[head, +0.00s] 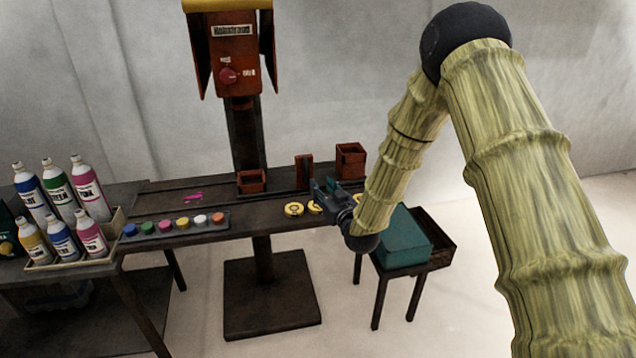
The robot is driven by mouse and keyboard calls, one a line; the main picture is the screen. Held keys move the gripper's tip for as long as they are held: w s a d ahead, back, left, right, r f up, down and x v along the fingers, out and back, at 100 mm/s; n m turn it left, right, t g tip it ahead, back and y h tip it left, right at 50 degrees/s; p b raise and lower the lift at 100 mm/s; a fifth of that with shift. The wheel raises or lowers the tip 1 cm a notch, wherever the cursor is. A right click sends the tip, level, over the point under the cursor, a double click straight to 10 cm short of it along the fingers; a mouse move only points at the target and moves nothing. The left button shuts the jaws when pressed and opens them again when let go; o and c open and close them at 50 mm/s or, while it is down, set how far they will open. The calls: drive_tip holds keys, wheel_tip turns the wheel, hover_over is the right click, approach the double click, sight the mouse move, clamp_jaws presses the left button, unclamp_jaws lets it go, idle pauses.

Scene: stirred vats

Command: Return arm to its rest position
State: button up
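My gripper (328,196) is at the end of my bamboo-textured arm, over the right part of the dark workbench (218,232). It is close to the yellow discs (294,209) on the bench, one of which it partly hides. The gripper is small and dark here, and I cannot tell whether its fingers are open or hold anything. My arm bends at a black joint high on the right and comes down to the left to the bench.
Bottles (88,189) stand in a tray (72,262) at left, beside a row of paint pots (182,223). Small reddish boxes (251,181) line the back of the bench. A red-orange machine (233,55) rises behind. A teal box (402,240) sits on a low stand at right.

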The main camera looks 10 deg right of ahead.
drive_tip(key=shift+s, duration=0.4)
drive_tip(key=shift+d, duration=0.1)
drive_tip(key=s+d+f+m+g+h, duration=0.25)
drive_tip(key=s+f+g, duration=0.65)
drive_tip(key=s+f, duration=1.8)
drive_tip(key=s+d+f+g, duration=0.1)
drive_tip(key=s+f+g, duration=0.1)
drive_tip(key=s, duration=0.8)
drive_tip(key=s+d+f+g+h, duration=0.1)
drive_tip(key=s+f+g, duration=0.2)
drive_tip(key=s, duration=0.6)
drive_tip(key=s+f+g+h, duration=0.1)
drive_tip(key=s+f+g, duration=0.2)
drive_tip(key=s, duration=0.7)
drive_tip(key=shift+s+d, duration=0.3)
drive_tip(key=shift+d, duration=0.1)
drive_tip(key=shift+d+m, duration=0.1)
drive_tip(key=shift+m, duration=0.25)
